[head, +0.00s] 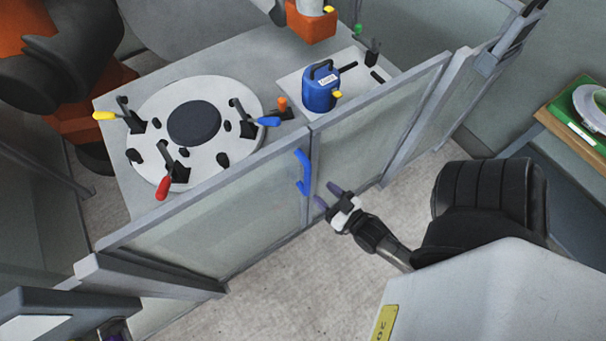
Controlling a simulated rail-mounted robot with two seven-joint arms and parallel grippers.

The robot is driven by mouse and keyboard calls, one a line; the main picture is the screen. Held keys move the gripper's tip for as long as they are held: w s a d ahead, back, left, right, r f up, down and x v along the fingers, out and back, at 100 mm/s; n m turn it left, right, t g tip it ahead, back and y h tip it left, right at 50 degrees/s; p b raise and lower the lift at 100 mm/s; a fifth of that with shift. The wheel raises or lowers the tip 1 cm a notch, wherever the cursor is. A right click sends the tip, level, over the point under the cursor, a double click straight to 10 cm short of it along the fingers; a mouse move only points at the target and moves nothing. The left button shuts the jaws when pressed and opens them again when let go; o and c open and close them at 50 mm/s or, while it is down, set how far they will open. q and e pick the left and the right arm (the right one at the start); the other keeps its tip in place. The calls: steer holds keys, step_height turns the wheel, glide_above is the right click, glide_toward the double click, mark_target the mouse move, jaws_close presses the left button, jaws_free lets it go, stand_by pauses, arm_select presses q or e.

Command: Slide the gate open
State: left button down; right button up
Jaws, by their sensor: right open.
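The gate is a framed, see-through panel fence with a left panel (215,222) and a right panel (375,125) that meet near the middle. A blue upright handle (304,172) is fixed near this meeting line, on the side facing me. My right gripper (326,194) is open and empty, just right of the handle and a little lower in the picture. Its purple-tipped fingers point toward the gate. There is a visible gap between the fingers and the handle.
Behind the gate, a table (240,60) bears a round white plate (227,95) with coloured clamps, and a blue container (320,88). Orange robot parts stand behind it. A wooden bench (560,112) is at the right. Carpeted floor (290,290) is clear before the gate.

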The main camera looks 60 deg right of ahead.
steer(key=b+x, duration=0.2)
steer(key=x, duration=0.7)
steer(key=shift+w, duration=0.1)
steer(key=shift+c, duration=0.4)
jaws_close()
